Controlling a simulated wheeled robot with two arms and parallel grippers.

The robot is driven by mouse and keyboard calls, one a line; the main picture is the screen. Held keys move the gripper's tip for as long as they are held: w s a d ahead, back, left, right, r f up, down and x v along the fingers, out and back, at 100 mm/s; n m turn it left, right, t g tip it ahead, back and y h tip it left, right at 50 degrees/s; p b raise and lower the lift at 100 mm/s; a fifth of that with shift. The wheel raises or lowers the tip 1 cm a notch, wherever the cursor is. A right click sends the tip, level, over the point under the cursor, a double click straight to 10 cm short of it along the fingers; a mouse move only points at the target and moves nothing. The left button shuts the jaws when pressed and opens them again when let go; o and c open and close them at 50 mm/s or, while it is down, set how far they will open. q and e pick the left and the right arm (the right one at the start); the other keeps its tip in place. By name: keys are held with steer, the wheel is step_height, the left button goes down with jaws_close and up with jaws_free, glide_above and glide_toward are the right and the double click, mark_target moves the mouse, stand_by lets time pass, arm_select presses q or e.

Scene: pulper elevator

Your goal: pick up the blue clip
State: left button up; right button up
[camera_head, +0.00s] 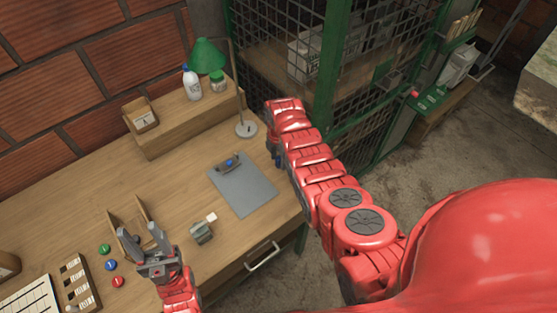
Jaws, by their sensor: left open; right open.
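A small blue clip (230,161) lies at the top end of a grey clipboard (246,192), by the clipboard's dark metal fastener. The clipboard lies flat on the wooden desk. My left gripper (140,234) is open and empty over the front left of the desk, well left of the clip and nearer to me. My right arm reaches over the desk's right edge. My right gripper (274,155) hangs to the right of the clip, mostly hidden by its own wrist, apart from the clipboard.
A desk lamp (246,129) stands behind the clipboard. A raised wooden shelf (185,125) holds a white bottle and a green-lidded jar. A small grey-green object (201,233) stands between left gripper and clipboard. A green mesh cage (330,70) is behind my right arm.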

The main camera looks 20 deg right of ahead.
jaws_close()
steer(key=shift+r, duration=0.15)
stand_by(0.5)
